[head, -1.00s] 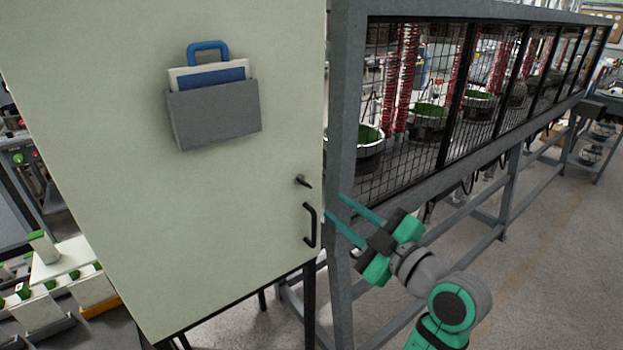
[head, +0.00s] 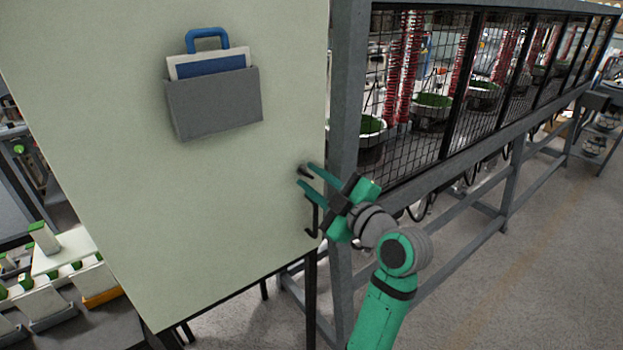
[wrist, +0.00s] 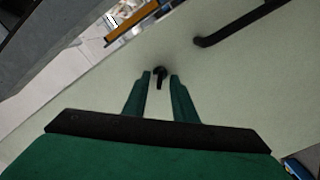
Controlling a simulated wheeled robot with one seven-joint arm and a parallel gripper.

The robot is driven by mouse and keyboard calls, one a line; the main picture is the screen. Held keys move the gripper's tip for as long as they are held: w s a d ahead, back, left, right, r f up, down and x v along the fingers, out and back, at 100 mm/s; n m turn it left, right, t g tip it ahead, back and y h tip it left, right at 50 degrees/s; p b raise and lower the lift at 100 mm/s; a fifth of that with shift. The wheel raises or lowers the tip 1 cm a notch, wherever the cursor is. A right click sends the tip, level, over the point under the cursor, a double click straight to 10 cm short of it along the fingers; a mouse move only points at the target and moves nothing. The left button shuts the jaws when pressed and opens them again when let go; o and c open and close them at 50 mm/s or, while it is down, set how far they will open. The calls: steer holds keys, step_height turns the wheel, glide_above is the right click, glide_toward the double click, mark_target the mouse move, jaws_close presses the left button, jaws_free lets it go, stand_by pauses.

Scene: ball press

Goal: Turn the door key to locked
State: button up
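The door key (head: 305,170) is a small black key on the right edge of the pale green cabinet door (head: 215,220), just above the black door handle (head: 312,222). My gripper (head: 304,175) is at the key, its two teal fingers open and apart. In the wrist view the key (wrist: 160,78) shows between the fingertips (wrist: 160,77), with a gap on either side; the left finger is closer to it. I cannot tell whether a finger touches it. The handle (wrist: 240,24) is at the upper right of the wrist view. In the head view the fingers partly cover the handle.
A grey pocket (head: 215,104) with papers and a blue-handled item (head: 207,38) is on the door, up and left of the key. A grey frame post (head: 343,120) and mesh guard (head: 425,120) stand right beside the cabinet. Floor at the lower right is clear.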

steer(key=shift+w+a, duration=0.2)
steer(key=shift+w, duration=0.1)
jaws_close()
steer(key=shift+a, duration=0.1)
steer(key=shift+m, duration=0.3)
steer(key=m, duration=0.3)
steer(key=shift+d+m, duration=0.3)
steer(key=m, duration=0.5)
steer(key=shift+a+f+m, duration=0.1)
steer(key=shift+m, duration=0.3)
